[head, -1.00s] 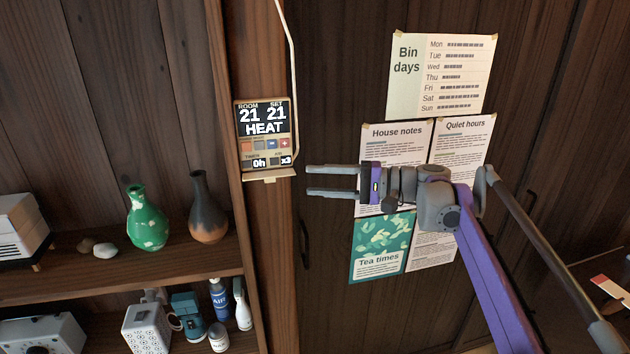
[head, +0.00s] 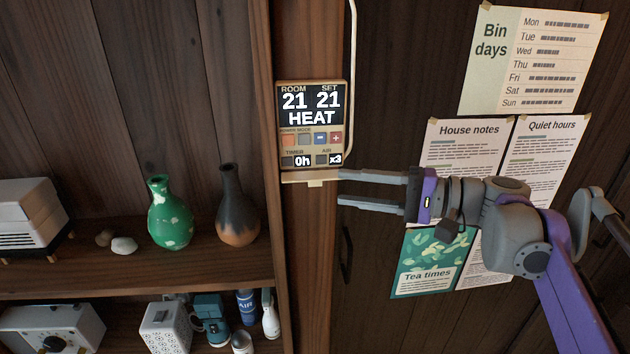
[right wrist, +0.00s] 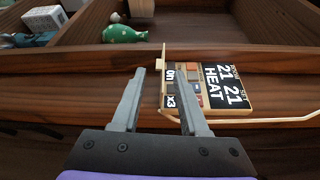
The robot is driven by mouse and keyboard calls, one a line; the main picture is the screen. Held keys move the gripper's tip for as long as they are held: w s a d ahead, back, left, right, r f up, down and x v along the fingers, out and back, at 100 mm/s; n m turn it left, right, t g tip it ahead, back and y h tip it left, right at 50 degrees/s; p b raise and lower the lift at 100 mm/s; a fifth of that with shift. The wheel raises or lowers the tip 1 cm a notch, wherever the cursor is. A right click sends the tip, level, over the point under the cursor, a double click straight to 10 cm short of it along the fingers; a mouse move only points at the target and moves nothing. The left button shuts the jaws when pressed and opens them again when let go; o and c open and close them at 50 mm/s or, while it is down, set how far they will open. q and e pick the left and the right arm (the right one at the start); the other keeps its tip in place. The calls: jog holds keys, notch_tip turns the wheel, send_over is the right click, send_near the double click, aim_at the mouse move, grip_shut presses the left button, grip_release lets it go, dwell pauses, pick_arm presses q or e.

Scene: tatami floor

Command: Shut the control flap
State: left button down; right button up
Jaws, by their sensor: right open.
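The thermostat panel (head: 311,125) is on the wooden post, reading HEAT, with its lower buttons exposed. Its control flap (head: 304,179) hangs open, sticking out at the panel's bottom edge with a small tab. In the right wrist view the flap (right wrist: 163,78) shows nearly edge-on beside the panel (right wrist: 215,88). My right gripper (head: 340,187) is open and empty, its fingertips just right of the flap near the panel's lower right corner. In the right wrist view the flap appears between the fingers (right wrist: 161,78); contact cannot be told. My left gripper is out of view.
A pale cable (head: 352,70) runs up from the panel's right side. Shelves to the left hold a green vase (head: 170,215), a dark vase (head: 237,208) and bottles. Paper notices (head: 465,150) hang on the door behind my right arm.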

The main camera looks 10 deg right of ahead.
aim_at(319, 184)
jog(key=x, duration=0.7)
jog(key=shift+w, duration=0.15)
jog(key=shift+d, duration=0.1)
grip_shut()
